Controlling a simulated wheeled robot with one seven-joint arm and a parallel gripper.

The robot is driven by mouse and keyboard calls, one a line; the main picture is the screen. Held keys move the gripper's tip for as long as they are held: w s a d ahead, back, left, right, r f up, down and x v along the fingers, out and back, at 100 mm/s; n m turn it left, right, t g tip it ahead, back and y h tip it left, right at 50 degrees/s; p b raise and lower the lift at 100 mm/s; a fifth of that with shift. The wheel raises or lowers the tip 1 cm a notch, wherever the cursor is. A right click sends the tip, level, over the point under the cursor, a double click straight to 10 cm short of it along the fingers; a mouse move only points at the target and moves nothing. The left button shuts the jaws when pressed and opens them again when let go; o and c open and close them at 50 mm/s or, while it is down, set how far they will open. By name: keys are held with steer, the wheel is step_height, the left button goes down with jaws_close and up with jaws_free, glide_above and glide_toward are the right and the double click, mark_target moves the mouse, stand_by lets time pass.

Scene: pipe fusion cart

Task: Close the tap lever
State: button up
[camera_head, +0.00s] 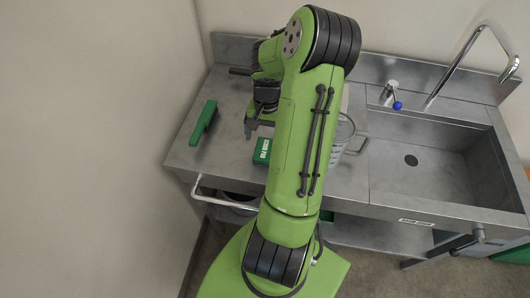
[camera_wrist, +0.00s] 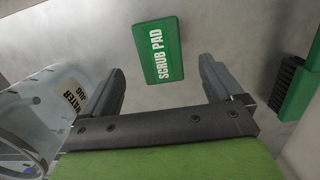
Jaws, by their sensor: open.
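The tap lever (camera_head: 390,93) stands on the counter strip behind the sink, left of the spout. It is a short metal body with a blue knob (camera_head: 397,105) pointing toward the front right. The curved metal spout (camera_head: 462,65) rises at the back right of the sink. My gripper (camera_head: 258,125) is over the left part of the counter, far to the left of the lever. In the wrist view my gripper (camera_wrist: 163,90) is open, with nothing between its fingers. The lever is not in the wrist view.
A green scrub pad (camera_wrist: 157,50) lies ahead of the fingers. A clear water jug (camera_wrist: 50,110) stands close to the left finger; it also shows beside my arm (camera_head: 345,130). A green brush (camera_head: 204,122) lies at the counter's left. The sink basin (camera_head: 420,160) is empty.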

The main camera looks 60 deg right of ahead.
mark_target(265, 148)
steer(key=f, duration=0.3)
steer(key=f+b, duration=0.1)
steer(key=f, duration=0.1)
steer(key=shift+s+a+f, duration=0.1)
steer(key=shift+a+f, duration=0.15)
steer(key=shift+f, duration=0.05)
steer(key=c, duration=1.2)
step_height(265, 148, up, 10)
steer(key=shift+r+p, duration=0.1)
steer(key=shift+p, duration=0.9)
steer(key=shift+c, duration=0.2)
steer(key=shift+r, duration=0.1)
